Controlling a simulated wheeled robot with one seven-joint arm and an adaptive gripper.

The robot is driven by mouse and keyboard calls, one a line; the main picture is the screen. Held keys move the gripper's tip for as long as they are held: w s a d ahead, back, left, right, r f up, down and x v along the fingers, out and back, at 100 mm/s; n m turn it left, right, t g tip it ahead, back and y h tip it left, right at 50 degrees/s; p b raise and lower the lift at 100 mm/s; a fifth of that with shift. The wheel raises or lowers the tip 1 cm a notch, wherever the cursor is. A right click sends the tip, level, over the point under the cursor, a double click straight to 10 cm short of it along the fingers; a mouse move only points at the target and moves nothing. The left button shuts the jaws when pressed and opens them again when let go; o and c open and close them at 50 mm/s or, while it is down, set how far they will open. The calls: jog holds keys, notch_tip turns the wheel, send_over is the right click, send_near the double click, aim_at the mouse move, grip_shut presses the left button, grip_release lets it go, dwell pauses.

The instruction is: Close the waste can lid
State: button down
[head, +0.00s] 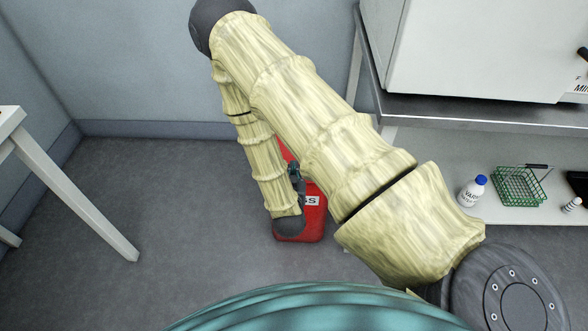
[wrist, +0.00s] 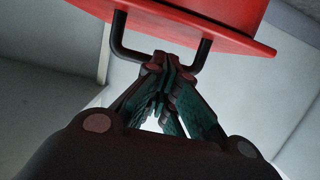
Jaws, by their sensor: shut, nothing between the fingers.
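The red waste can (head: 314,222) stands on the floor below the middle of the head view, partly hidden behind my arm. A strip of red (head: 284,152) shows above it beside my forearm, perhaps its raised lid. In the wrist view, a red lid-like part (wrist: 235,38) with a wide flat rim fills the top. A black U-shaped handle (wrist: 116,38) hangs from it. My gripper (wrist: 160,68) is shut and empty, its fingertips overlapping the middle of the handle in the picture; I cannot tell whether they touch. In the head view my gripper (head: 295,172) is mostly hidden.
A bench with a low shelf stands at the right, holding a white bottle (head: 472,191) with a blue cap and a green wire basket (head: 518,186). A white table leg (head: 85,205) stands at the left. The grey floor (head: 165,190) between is clear, with a wall behind.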

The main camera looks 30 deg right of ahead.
dwell(0.3)
jog(key=shift+r+p, duration=0.45)
jog(key=shift+r, duration=0.05)
jog(key=s+a+f+p, duration=0.1)
jog(key=s+a+f, duration=0.1)
jog(key=s+a, duration=0.3)
jog(key=s, duration=0.2)
jog(key=shift+s+a+p, duration=0.25)
jog(key=shift+s+p, duration=0.1)
jog(key=shift+f, duration=0.1)
